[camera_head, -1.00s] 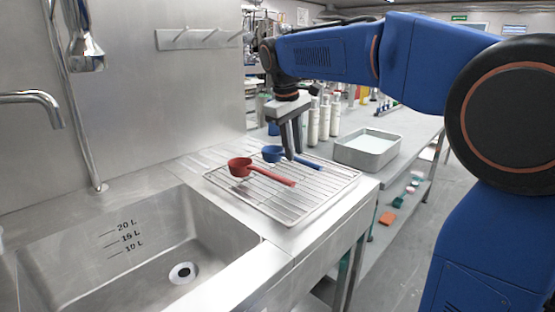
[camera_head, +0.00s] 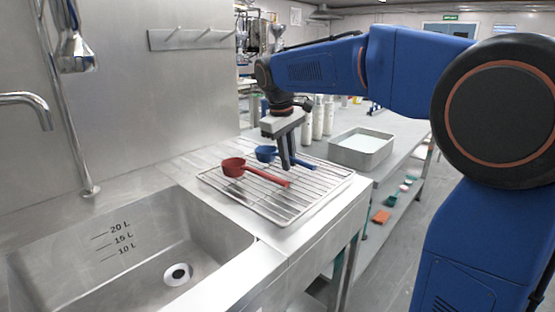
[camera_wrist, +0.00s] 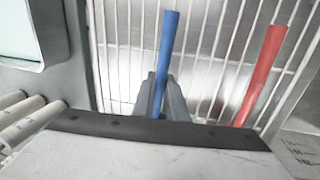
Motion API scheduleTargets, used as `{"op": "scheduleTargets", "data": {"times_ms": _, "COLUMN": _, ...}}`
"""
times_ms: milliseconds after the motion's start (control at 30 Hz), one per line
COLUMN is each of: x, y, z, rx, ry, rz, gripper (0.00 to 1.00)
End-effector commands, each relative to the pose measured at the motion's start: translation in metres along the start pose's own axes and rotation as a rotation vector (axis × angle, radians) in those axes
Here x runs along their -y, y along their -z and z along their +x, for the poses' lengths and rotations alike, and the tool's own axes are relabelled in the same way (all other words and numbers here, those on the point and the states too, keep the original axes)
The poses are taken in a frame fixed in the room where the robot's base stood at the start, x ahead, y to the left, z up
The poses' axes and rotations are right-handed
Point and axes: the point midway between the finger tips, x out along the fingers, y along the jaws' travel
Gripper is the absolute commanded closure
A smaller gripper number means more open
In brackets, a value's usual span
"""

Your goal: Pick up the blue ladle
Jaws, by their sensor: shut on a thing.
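The blue ladle (camera_head: 266,153) is at the wire rack, behind the red ladle in the head view. Its handle (camera_wrist: 167,52) runs up the middle of the wrist view. My gripper (camera_head: 289,167) points down over the rack and is shut on the blue ladle's handle; in the wrist view its fingers (camera_wrist: 161,98) stand on both sides of the handle. The ladle's bowl is hidden in the wrist view. I cannot tell whether the ladle touches the rack. The red ladle (camera_head: 234,167) lies on the rack nearer the sink, apart from my gripper.
The wire rack (camera_head: 285,212) lies on the steel counter beside a sink (camera_head: 120,262). A grey tray (camera_head: 362,147) stands to the right on another table, with several white bottles (camera_head: 318,120) behind. Wall hooks (camera_head: 195,36) are above the counter.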

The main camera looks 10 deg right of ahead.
Motion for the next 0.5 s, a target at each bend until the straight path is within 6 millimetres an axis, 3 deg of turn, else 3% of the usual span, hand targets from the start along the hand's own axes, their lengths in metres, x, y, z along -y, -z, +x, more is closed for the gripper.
{"op": "scheduleTargets", "data": {"times_ms": 167, "x": -0.002, "y": 0.001, "z": -0.011, "rx": -0.002, "ry": -0.001, "rz": 0.001, "gripper": 1.00}}
{"op": "scheduleTargets", "data": {"times_ms": 500, "x": -0.014, "y": 0.001, "z": -0.069, "rx": -0.002, "ry": -0.001, "rz": 0.000, "gripper": 1.00}}
